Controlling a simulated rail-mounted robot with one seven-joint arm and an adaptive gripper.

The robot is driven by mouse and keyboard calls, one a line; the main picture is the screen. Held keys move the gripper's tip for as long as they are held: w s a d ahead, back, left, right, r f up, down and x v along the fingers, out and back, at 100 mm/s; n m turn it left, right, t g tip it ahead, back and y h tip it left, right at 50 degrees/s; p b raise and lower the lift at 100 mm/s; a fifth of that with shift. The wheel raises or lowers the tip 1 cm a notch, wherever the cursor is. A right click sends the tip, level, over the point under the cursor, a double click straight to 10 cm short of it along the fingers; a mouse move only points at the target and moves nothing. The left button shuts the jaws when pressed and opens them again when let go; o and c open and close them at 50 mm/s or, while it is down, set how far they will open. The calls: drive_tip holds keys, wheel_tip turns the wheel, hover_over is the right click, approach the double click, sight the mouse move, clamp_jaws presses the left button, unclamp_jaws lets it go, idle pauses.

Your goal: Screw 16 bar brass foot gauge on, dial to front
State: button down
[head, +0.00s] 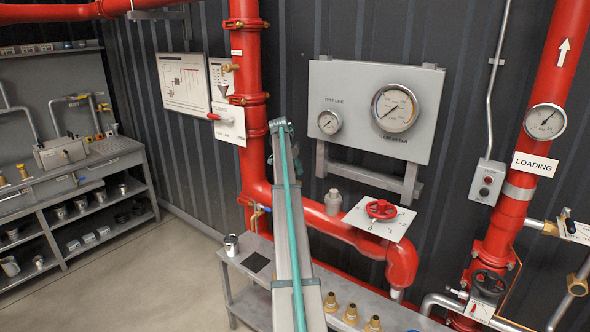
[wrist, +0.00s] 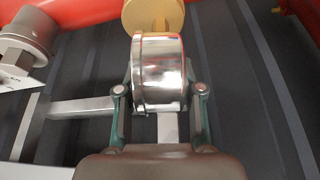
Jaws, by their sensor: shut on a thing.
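My gripper (wrist: 160,95) is shut on a round, shiny silver gauge (wrist: 158,62) in the wrist view, one finger on each side of its case. I see the rim of the case; its dial face does not show. A round brass-coloured piece (wrist: 153,14) sits directly beyond the gauge, at the top of the picture. Whether it is joined to the gauge or only lined up with it, I cannot tell. In the head view my arm reaches up beside the red upright pipe (head: 247,90), and it hides the held gauge.
A grey panel (head: 345,75) with two gauges hangs right of my arm. A red handwheel (head: 381,209), a grey fitting (head: 333,201) and a red pipe (head: 400,262) lie below it. Several brass fittings (head: 350,314) and a tin (head: 231,245) stand on the low bench.

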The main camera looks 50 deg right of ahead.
drive_tip(key=m, duration=0.1)
drive_tip(key=m+g, duration=0.1)
drive_tip(key=m, duration=0.2)
drive_tip(key=shift+s+d+f+g+y+b, duration=0.1)
drive_tip(key=shift+s+f+g+y+b, duration=0.05)
drive_tip(key=shift+s+g+y+b, duration=0.15)
drive_tip(key=shift+s+m+g+y, duration=0.15)
drive_tip(key=shift+m+g+y, duration=0.15)
drive_tip(key=shift+m, duration=0.8)
drive_tip(key=c, duration=0.8)
unclamp_jaws()
drive_tip(key=shift+c, duration=0.2)
